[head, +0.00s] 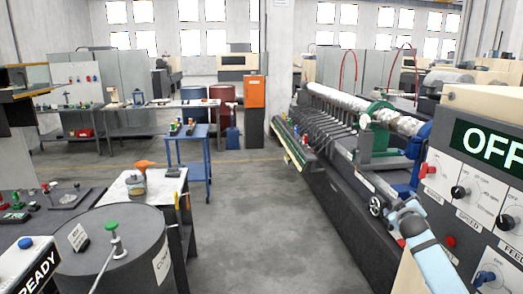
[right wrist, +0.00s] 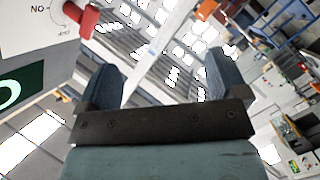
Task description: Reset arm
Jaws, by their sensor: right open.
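My right arm comes in from the lower right of the head view, with its pale blue-grey gripper (head: 397,212) in front of the control panel (head: 476,150). In the right wrist view the gripper (right wrist: 162,66) has its two dark blue fingers spread wide, with nothing between them. A red knob (right wrist: 80,17) on a white panel stands beyond the left finger there. My left gripper is not in either view.
A dark barrel (head: 115,262) with a green-topped lever (head: 112,228) stands at lower left, beside a box marked READY (head: 32,270). A long machine (head: 335,165) runs along the right. The floor (head: 255,220) between is clear. A blue cart (head: 190,145) stands further back.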

